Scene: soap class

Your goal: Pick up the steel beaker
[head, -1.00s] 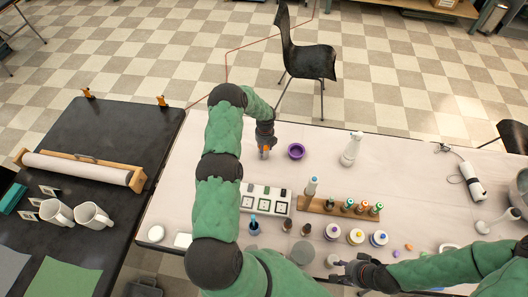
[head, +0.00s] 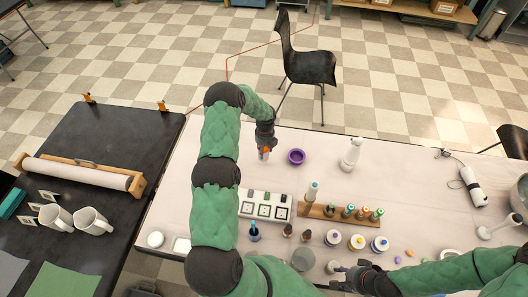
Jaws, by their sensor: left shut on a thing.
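A grey round vessel (head: 303,258), which looks like the steel beaker, stands near the table's front edge, left of my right gripper. My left gripper (head: 264,151) is at the far side of the table, left of the purple bowl. It is shut on a small orange-topped thing (head: 264,155), mostly hidden by the fingers. My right gripper (head: 339,279) is low at the front edge, right of the grey vessel; its fingers look apart and empty.
A purple bowl (head: 296,156) and a white bottle (head: 351,154) stand at the back. A white tray (head: 264,215), a wooden rack (head: 340,213) of bottles and several jars fill the middle front. The right centre of the table (head: 415,185) is clear.

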